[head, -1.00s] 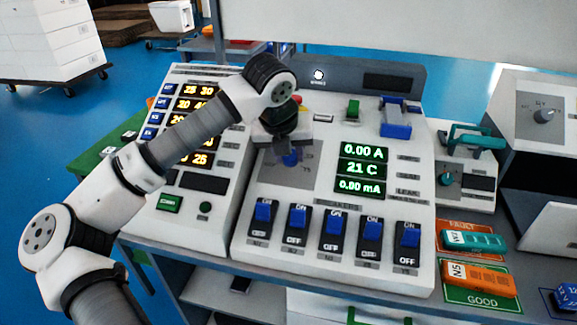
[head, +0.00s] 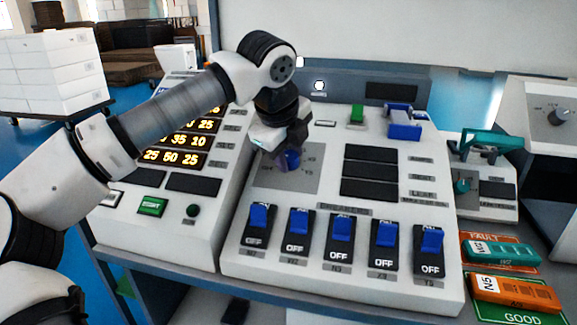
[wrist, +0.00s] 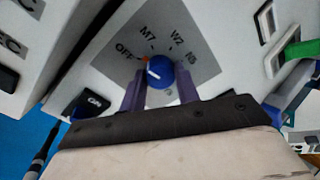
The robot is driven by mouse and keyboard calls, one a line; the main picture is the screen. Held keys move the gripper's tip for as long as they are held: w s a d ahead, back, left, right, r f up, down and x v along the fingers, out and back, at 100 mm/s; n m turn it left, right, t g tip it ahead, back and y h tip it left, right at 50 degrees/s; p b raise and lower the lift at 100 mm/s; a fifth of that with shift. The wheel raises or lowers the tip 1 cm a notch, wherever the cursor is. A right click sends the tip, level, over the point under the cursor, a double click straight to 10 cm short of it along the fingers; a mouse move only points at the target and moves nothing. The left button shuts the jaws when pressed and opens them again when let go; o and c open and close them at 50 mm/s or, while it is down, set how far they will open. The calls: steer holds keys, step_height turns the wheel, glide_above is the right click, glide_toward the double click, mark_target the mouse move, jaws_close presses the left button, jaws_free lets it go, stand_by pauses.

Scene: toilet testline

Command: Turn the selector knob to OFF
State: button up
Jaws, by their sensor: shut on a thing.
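The blue selector knob (wrist: 161,72) sits on a grey plate (wrist: 188,35) marked OFF, M7, W2 and N5. An orange mark shows at the knob's upper left edge. My gripper (wrist: 158,88) is shut on the knob, one finger on each side. The three panel displays (head: 370,170) are dark.
A row of blue breaker switches (head: 342,230) stands in front of the knob. Teal (head: 500,250) and orange (head: 515,291) modules lie at the right. A lit panel (head: 180,140) stands left.

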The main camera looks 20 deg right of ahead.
steer(key=shift+n+b, duration=0.8)
steer(key=shift+n, duration=0.3)
steer(key=o, duration=1)
steer(key=shift+c, duration=0.2)
steer(key=p+v, duration=0.1)
steer(key=v, duration=1.3)
steer(key=shift+p, duration=0.3)
steer(key=shift+f, duration=0.1)
